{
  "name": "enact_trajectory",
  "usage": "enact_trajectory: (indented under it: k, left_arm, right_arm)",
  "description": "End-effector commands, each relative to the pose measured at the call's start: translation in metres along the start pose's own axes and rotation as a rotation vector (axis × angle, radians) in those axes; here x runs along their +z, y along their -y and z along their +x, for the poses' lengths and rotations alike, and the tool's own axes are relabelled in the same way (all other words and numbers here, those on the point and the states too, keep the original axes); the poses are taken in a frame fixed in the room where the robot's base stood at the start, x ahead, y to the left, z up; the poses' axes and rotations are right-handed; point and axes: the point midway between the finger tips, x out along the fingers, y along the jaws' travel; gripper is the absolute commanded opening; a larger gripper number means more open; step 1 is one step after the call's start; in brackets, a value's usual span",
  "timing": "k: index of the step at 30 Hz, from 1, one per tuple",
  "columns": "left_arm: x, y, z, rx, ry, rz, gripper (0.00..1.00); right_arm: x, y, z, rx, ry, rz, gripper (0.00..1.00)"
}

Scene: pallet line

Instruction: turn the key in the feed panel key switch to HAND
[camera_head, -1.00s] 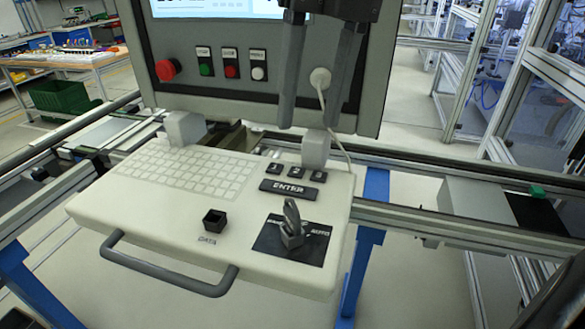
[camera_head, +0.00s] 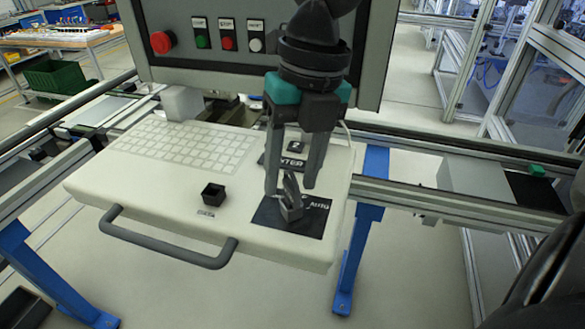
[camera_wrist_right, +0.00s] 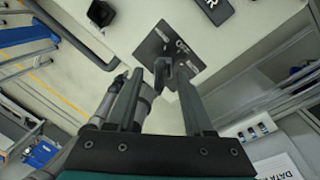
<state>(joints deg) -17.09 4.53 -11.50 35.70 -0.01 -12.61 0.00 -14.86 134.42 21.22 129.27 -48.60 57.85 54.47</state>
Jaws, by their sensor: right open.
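The key (camera_head: 290,187) stands up from the key switch on its black label plate (camera_head: 314,218), at the front right of the white panel. AUTO is readable at the plate's right; the left finger covers the lettering on the left. My right gripper (camera_head: 291,190) points down over the switch, open, one finger to each side of the key. The label plate (camera_wrist_right: 185,62) lies beyond.
A black square DATA socket (camera_head: 213,194) stands left of the switch. A keyboard (camera_head: 185,148) and the ENTER key (camera_head: 292,164) lie behind it. A grey handle (camera_head: 160,243) runs along the front edge. The button box with a red stop button (camera_head: 162,42) rises behind.

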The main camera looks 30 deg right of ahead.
Motion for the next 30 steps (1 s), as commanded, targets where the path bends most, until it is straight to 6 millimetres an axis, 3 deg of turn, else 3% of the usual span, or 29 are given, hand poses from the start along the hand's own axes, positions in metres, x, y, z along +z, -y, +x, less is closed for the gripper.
enact_trajectory:
  k: [3,17,30]
  left_arm:
    - [0.0004,0.0007,0.0,-0.001,0.001,0.0,0.0]
    - [0.0021,0.0009,0.0001,-0.001,0.004,0.0,0.0]
    - [0.003,0.0011,0.0001,-0.001,0.006,-0.001,0.0]
  right_arm:
    - [0.0,0.0,-0.0001,0.0,0.0,0.0,0.52]
    - [0.0,0.0,-0.0005,0.0,0.0,0.0,0.0]
    - [0.0001,-0.0009,-0.0005,0.003,-0.001,-0.005,0.0]
